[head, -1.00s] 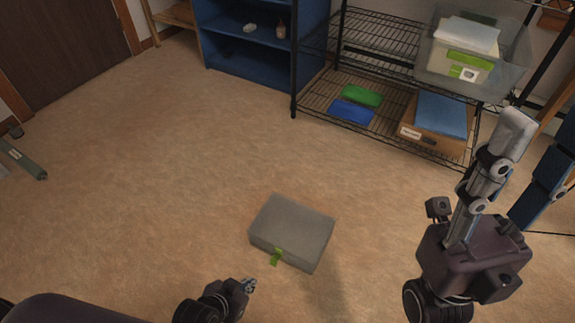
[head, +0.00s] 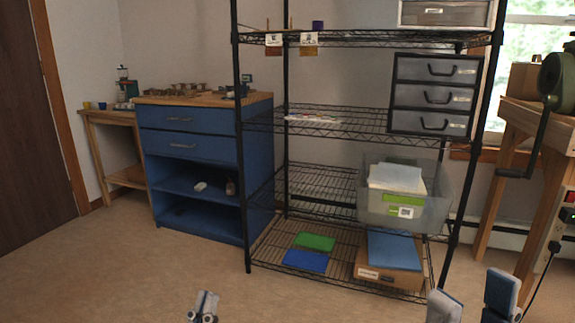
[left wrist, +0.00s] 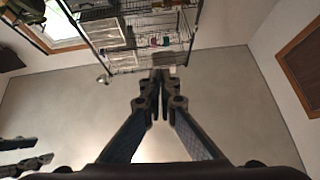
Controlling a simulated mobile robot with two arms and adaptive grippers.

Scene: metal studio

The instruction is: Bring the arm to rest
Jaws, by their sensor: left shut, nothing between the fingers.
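My left gripper (head: 203,306) shows only its tips at the bottom edge of the head view, left of centre. In the left wrist view its two fingers (left wrist: 160,78) run up and come together at the tips, shut with nothing between them. My right gripper (head: 470,290) shows at the bottom right of the head view. Its two grey and blue fingers stand upright with a clear gap between them, so it is open and looks empty. Most of both arms is outside the head view.
A black wire shelf (head: 262,116) stands ahead with a clear bin (head: 434,206), a cardboard box (head: 385,277) and drawers (head: 433,97). A blue cabinet (head: 262,185) is on its left, a wooden bench (head: 553,150) at right. The floor (head: 110,275) at left is clear.

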